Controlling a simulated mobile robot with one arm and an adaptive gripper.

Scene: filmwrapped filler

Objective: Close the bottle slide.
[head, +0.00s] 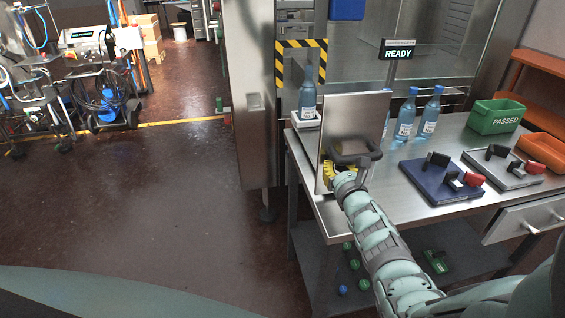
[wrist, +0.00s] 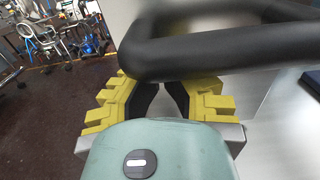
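An upright silver panel (head: 356,112) with a black handle (head: 354,152) stands at the left end of the steel bench in the head view. It appears to be the front of the bottle slide. A blue bottle (head: 307,102) stands on a pale ledge just behind and left of it. My gripper (head: 343,173), with yellow fingers, is at the handle. In the wrist view the handle (wrist: 215,45) crosses above and in front of my gripper (wrist: 163,88).
A blue block with black and red parts (head: 440,182) and a green PASSED bin (head: 497,116) are on the bench (head: 400,200).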

